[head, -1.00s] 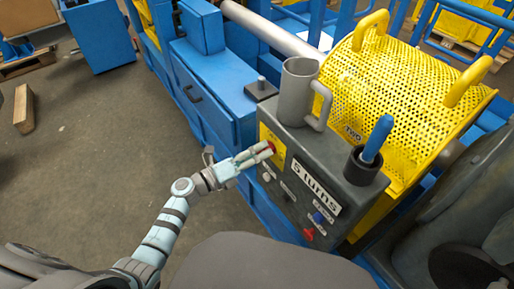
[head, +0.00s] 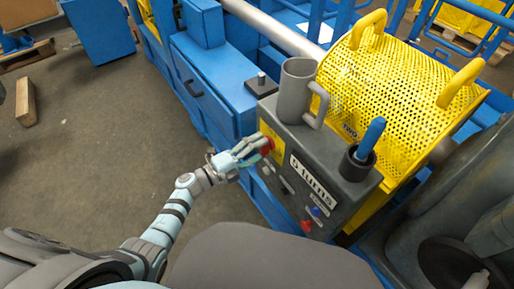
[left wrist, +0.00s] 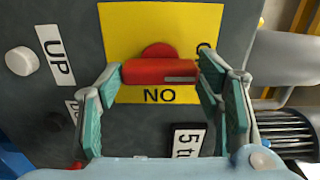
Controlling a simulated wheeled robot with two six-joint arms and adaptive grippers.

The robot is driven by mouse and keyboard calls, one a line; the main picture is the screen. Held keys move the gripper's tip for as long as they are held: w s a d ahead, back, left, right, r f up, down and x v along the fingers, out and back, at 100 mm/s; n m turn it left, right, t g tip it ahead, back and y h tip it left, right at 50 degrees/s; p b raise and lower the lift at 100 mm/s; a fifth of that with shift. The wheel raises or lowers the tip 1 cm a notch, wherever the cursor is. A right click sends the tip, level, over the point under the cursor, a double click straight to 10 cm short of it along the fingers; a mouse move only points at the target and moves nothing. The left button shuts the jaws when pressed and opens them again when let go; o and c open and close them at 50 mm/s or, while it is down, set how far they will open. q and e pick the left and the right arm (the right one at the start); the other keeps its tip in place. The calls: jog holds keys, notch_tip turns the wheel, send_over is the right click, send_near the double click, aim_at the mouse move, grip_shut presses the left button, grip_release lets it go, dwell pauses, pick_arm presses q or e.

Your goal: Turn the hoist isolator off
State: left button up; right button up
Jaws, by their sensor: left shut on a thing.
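The isolator is a red handle (left wrist: 160,71) on a yellow plate (left wrist: 125,25) on the dark control box (head: 335,190). In the left wrist view the handle lies level across the picture, above letters that read "NO"; another letter at the upper right is partly hidden by a finger. My left gripper (left wrist: 163,74) is shut on the handle, one finger at each end. In the head view the left gripper (head: 263,148) reaches the box's front from the left and covers part of the handle. My right gripper is not in view.
A grey mug (head: 296,92) and a cup holding a blue-handled tool (head: 370,138) stand on the box. A yellow perforated guard (head: 400,75) is behind. A white knob (left wrist: 21,61) labelled UP is near the left finger. Open floor (head: 95,150) lies left.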

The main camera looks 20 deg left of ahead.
pick_arm(q)
jog(key=o, duration=1.2)
jog(key=shift+c, duration=0.2)
jog(key=v, duration=1.2)
